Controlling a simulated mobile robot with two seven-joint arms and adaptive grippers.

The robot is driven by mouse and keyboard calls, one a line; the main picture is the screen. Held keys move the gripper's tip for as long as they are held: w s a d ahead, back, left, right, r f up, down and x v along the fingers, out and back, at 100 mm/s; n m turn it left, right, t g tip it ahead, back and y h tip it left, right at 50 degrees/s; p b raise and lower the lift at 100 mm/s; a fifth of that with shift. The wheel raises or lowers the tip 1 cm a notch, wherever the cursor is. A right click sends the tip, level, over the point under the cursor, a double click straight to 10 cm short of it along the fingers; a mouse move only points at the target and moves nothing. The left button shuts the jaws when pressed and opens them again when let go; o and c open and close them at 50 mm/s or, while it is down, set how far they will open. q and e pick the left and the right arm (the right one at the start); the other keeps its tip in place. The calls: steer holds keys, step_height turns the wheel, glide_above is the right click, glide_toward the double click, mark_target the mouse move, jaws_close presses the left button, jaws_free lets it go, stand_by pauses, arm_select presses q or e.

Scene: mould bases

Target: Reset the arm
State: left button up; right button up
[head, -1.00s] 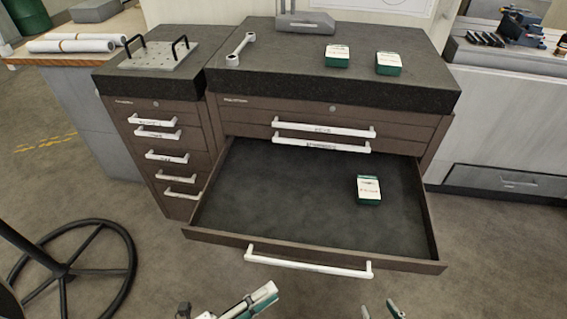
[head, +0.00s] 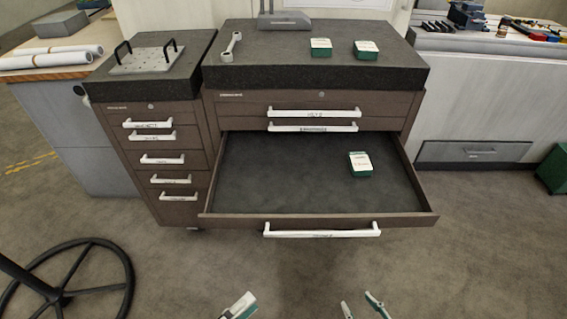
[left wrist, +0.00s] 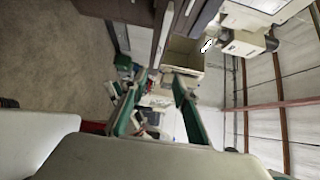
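My left gripper (head: 238,306) shows at the bottom edge of the head view, only its tip in frame. In the left wrist view its two green-lined fingers (left wrist: 156,86) stand apart with nothing between them. My right gripper (head: 361,304) is at the bottom edge, right of the left one, its two fingertips apart and empty. Both grippers appear in front of the open drawer (head: 318,220) and clear of its handle. A green box with a white label (head: 360,164) lies in the drawer, right of its middle.
A plate with two black handles (head: 146,58) lies on the narrower cabinet. A black ring-based stand (head: 68,285) is at lower left.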

arm_select(q)
steer(key=w+a+f+n+t+y, duration=0.1)
steer(key=w+a+f+n+y, duration=0.25)
steer(key=n, duration=0.25)
steer(key=w+a+f+n+y, duration=0.2)
steer(key=a+n+y, duration=0.25)
steer(key=n, duration=0.25)
steer(key=s+a+f+n+g+y, duration=0.1)
steer(key=a+f+n+g+y, duration=0.1)
steer(key=f+n, duration=0.5)
steer(key=a+n+g, duration=0.1)
steer(key=a+n, duration=0.1)
steer(key=shift+s+a+f+n+p, duration=0.2)
steer(key=shift+s+f+n+p, duration=0.1)
steer(key=shift+s+f+n, duration=0.1)
